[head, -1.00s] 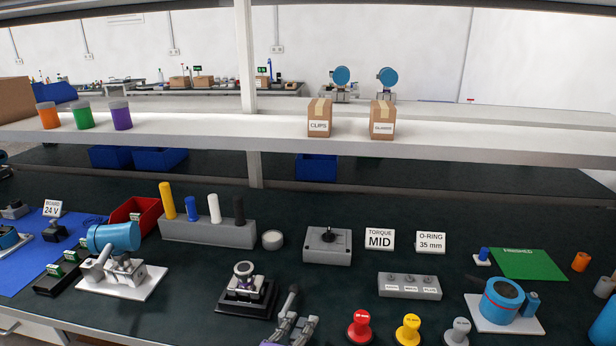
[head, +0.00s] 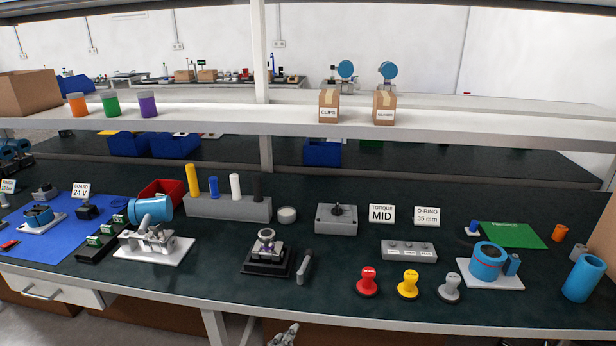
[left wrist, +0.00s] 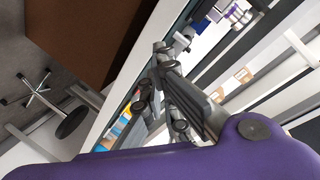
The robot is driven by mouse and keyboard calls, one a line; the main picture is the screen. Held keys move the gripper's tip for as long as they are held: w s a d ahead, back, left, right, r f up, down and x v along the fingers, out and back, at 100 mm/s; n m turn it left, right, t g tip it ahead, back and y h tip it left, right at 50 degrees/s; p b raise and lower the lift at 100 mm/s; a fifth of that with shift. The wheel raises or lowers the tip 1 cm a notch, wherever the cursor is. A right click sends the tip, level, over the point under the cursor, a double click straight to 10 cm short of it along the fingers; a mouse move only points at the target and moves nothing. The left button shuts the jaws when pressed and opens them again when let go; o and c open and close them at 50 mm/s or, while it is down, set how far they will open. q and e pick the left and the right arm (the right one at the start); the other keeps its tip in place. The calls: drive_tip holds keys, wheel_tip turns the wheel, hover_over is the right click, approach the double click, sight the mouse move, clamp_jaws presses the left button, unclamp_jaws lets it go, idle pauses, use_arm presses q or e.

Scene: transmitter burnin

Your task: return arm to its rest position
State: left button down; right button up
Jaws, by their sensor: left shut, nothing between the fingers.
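My left gripper (head: 285,336) shows at the bottom edge of the head view, in front of the bench's front edge. Its fingers are shut with nothing between them. In the left wrist view the fingers (left wrist: 172,85) show close up, with the bench edge beyond them. The purple part of my own arm fills the bottom of that view. My right gripper is in neither view.
The bench front edge (head: 400,324) lies beyond the gripper. Nearest on the bench are a small fixture on a black base (head: 268,268), a grey-handled tool (head: 304,268) and a red stamp-like knob (head: 367,282). A stool (left wrist: 72,122) stands on the floor.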

use_arm(q)
drive_tip(key=s+a+f+n+g+y+p, duration=0.1)
drive_tip(key=s+a, duration=0.4)
drive_tip(key=s, duration=0.7)
drive_tip(key=s+a+f+n+g+y+p, duration=0.1)
drive_tip(key=s+a+f+n+g+p, duration=0.2)
drive_tip(key=s, duration=0.9)
drive_tip(key=s+a+f+n+g+y+p, duration=0.2)
drive_tip(key=s+a+f+n, duration=0.2)
drive_tip(key=s, duration=0.8)
drive_tip(key=a+n, duration=0.2)
drive_tip(key=n, duration=0.1)
drive_tip(key=shift+s+a+f+p, duration=0.4)
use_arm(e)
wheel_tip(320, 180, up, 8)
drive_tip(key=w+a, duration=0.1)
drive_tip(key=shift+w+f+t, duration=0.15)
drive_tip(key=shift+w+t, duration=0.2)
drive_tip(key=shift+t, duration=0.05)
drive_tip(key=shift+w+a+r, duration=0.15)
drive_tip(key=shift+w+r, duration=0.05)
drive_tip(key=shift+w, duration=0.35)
